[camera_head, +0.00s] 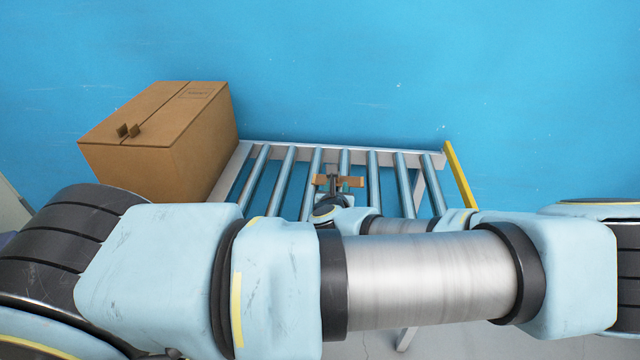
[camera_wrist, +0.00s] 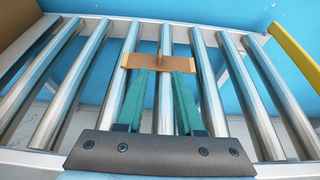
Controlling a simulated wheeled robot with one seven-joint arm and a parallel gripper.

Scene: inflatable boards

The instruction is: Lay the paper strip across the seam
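The brown paper strip (camera_wrist: 134,61) lies crosswise over the middle rollers, with a small upright tab at its centre. It also shows in the head view (camera_head: 353,181). My gripper (camera_wrist: 161,72) has its two teal fingers apart, one on each side of the tab's line, with the tips overlapping the strip's near edge. I see no finger touching the tab. A closed cardboard box (camera_head: 185,150) stands at the left, with a seam (camera_head: 160,107) running along its top.
The roller conveyor (camera_head: 290,145) has bare rollers on both sides of the strip. A yellow rail (camera_head: 459,175) edges its right end. A blue wall (camera_head: 400,70) stands close behind. My arm hides the conveyor's near part.

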